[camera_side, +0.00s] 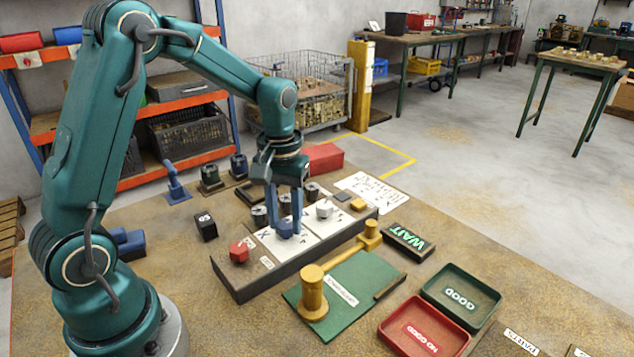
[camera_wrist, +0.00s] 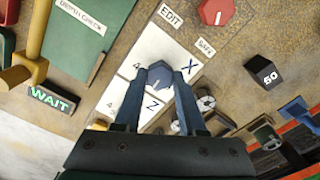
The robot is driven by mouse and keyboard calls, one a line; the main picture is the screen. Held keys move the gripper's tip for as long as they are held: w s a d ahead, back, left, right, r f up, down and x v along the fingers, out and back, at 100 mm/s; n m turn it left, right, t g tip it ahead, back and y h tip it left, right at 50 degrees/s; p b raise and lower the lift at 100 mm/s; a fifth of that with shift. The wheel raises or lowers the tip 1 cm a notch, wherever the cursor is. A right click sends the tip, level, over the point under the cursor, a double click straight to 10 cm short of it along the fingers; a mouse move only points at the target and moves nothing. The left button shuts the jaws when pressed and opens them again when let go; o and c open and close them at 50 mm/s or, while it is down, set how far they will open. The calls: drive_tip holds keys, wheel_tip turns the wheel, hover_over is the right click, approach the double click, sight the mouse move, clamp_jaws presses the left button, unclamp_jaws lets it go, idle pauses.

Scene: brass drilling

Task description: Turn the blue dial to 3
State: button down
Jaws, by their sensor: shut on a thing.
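The blue dial (camera_side: 288,229) stands on a white plate (camera_side: 266,240) marked X on the dark control box. My gripper (camera_side: 287,212) points down over it, its two blue fingers closed around the dial's sides. In the wrist view the dial (camera_wrist: 160,73) shows as a blue faceted knob between the fingertips (camera_wrist: 158,88). The plate carries an X and a 4; its other numbers and the dial's pointer are hidden or too small to read.
A red knob (camera_side: 239,251) and a white knob (camera_side: 324,209) sit on the same box. A black block (camera_side: 206,227) stands to the left. The green depth-check board (camera_side: 345,290), a yellow post (camera_side: 312,295) and the WAIT sign (camera_side: 408,241) are to the right.

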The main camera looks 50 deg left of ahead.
sight(286, 224)
drive_tip(key=m, duration=0.6)
idle(0.6)
drive_tip(key=shift+c, duration=2.4)
unclamp_jaws()
drive_tip(key=shift+r, duration=2.6)
